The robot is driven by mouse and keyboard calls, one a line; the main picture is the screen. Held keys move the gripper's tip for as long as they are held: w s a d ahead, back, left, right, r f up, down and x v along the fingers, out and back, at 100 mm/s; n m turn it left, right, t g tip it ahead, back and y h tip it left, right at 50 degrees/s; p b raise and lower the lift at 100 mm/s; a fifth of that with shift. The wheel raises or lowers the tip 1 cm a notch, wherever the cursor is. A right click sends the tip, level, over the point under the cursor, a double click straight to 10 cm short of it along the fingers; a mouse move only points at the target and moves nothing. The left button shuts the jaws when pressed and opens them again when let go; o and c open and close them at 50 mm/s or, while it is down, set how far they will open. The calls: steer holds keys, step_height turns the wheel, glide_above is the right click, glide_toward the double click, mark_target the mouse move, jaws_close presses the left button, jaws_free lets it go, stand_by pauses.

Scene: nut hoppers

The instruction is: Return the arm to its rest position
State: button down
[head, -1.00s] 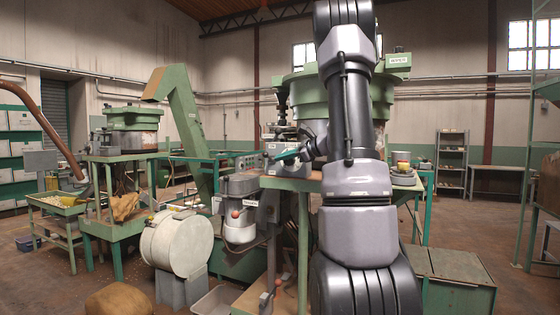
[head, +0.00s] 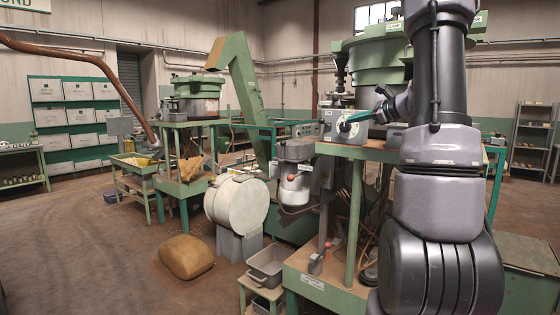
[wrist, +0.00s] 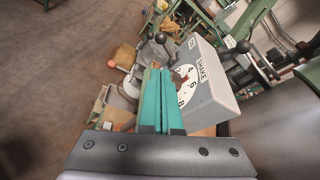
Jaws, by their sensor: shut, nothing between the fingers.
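My arm stands large at the right of the head view, in front of the green machine. My gripper (head: 360,117) reaches left from it, with teal fingers beside the grey dial box (head: 343,127). In the wrist view the teal fingers of my gripper (wrist: 157,72) lie together, shut and empty. The dial box (wrist: 208,85) with its white numbered dial marked "SHAKE" is just right of the fingertips. I cannot tell whether the fingers touch it.
A green hopper (head: 410,62) stands behind my arm. A white drum (head: 236,204), a brown sack (head: 187,257) and a grey bin (head: 267,262) stand at lower left and centre. A black-knobbed lever (wrist: 243,47) is right of the dial box. Floor at left is clear.

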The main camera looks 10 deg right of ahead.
steer(key=s+a+r+n+g, duration=0.1)
steer(key=s+a+n+g, duration=0.7)
steer(key=s+a, duration=1)
steer(key=s+a+f+n+t+h, duration=0.1)
steer(key=s+a+n+h, duration=0.1)
steer(key=s+n, duration=0.3)
steer(key=s+a+f+n+t+h, duration=0.1)
steer(key=s+a+f+n+h, duration=0.1)
steer(key=s+n, duration=0.4)
steer(key=shift+s+a+n+h, duration=0.3)
steer(key=shift+s+h, duration=0.3)
steer(key=shift+s, duration=0.45)
